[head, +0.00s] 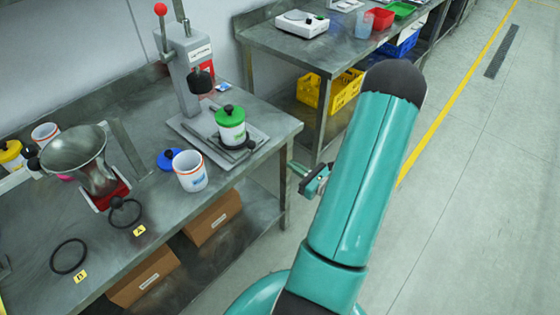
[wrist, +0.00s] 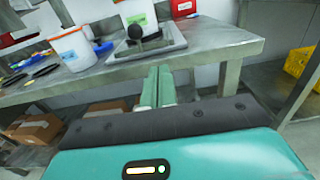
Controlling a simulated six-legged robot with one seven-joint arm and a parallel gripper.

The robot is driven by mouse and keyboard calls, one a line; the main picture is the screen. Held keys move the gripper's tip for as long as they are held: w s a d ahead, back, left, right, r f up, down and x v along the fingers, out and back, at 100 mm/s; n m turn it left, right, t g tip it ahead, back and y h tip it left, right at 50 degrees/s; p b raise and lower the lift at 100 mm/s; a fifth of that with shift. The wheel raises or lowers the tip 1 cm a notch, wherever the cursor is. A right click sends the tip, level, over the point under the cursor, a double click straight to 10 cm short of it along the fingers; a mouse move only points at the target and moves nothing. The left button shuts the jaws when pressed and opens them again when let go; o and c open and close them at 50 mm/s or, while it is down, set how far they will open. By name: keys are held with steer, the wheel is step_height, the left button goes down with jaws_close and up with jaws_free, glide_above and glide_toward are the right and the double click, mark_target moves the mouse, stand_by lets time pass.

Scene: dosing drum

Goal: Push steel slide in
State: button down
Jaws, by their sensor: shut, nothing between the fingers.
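The steel slide (head: 237,147) appears to be the flat piece with a black knob at the front of the press base, under a white jar with a green lid (head: 231,130). In the wrist view the slide's bar (wrist: 150,46) and knob show ahead of my fingers, a little to the left. It sticks out toward me in front of the jar. My gripper (head: 294,168) is shut and empty, off the table's right front corner. Its two green fingers (wrist: 158,72) lie side by side, and a gap seems to separate them from the knob. The slide's inner end is hidden.
The press (head: 185,70) has a lever with a red ball. An open white cup (head: 190,172) and a blue lid (head: 168,159) stand left of the slide. A steel funnel (head: 75,150) is farther left. A table leg (wrist: 230,78) is right of my fingers.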

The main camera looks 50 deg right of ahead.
mark_target(259, 143)
steer(key=w, duration=1.3)
steer(key=w, duration=0.4)
steer(key=shift+w+a+f, duration=0.1)
steer(key=shift+w, duration=0.25)
